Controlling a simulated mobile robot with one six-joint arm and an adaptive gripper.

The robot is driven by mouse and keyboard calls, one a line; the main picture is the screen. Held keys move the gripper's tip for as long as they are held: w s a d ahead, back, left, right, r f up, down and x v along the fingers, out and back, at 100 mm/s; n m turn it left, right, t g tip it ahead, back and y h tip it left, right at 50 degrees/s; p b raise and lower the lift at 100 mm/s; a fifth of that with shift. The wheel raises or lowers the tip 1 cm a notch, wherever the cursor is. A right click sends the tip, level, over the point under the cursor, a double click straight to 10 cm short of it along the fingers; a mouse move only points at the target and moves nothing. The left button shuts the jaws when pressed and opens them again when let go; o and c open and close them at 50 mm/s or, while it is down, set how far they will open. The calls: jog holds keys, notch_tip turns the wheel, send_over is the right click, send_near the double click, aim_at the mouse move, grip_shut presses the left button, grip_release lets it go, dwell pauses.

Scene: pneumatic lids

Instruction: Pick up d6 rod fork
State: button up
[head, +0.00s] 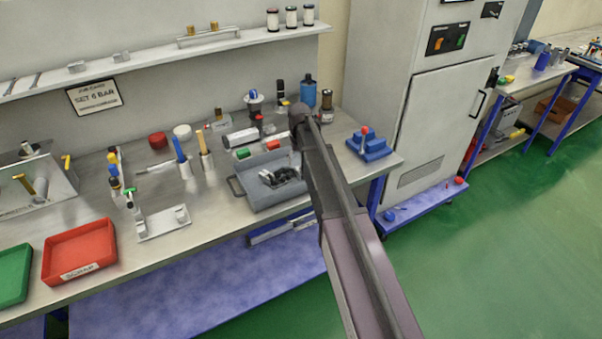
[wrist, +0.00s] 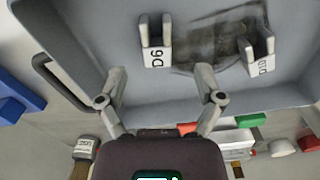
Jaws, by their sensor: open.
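The d6 rod fork (wrist: 156,42) is a small pale two-pronged piece marked D6, upside down in the wrist view. It lies in a grey tray (wrist: 72,28). My gripper (wrist: 161,72) is open, its two fingers spread apart, with nothing between them. The fork appears just beyond the fingertips, between their lines; I cannot tell the height gap. In the head view the tray (head: 262,206) stands near the bench's front edge, partly behind my arm, and I cannot make out the fork there.
A second fork (wrist: 260,52), apparently marked D10, lies in the tray to the right, beside a dark patch. Green (head: 243,153) and red (head: 272,145) blocks lie behind the tray. A blue holder (head: 369,147) stands to the right, a red bin (head: 80,250) at left.

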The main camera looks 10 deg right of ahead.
aim_at(301, 172)
jog(key=shift+w+d+f+b, duration=0.15)
jog(key=shift+f+b, duration=2.3)
jog(key=shift+f, duration=0.1)
grip_shut()
